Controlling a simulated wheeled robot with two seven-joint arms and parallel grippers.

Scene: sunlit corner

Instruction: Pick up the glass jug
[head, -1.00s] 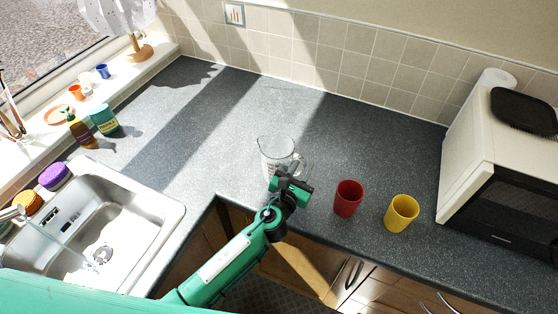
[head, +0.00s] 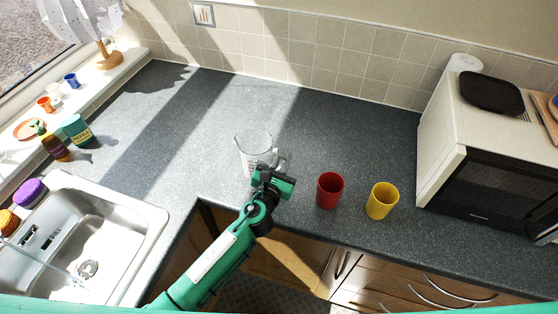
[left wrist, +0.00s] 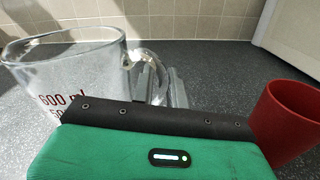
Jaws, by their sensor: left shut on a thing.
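The clear glass jug (head: 251,148) stands upright on the grey counter, left of the red cup. It also shows large at the left of the left wrist view (left wrist: 80,60), with red measuring marks and its handle toward the right. My left gripper (head: 276,167) is at the jug's handle side, and its fingers (left wrist: 160,90) are shut on the handle in the left wrist view. The gripper's green body hides the lower part of the jug there. I cannot tell whether the jug's base touches the counter. My right gripper is not in view.
A red cup (head: 330,190) and a yellow cup (head: 382,200) stand right of my left gripper. A white microwave (head: 455,150) fills the right end. A sink (head: 150,215) is at the left. The counter (head: 340,130) behind the jug is clear.

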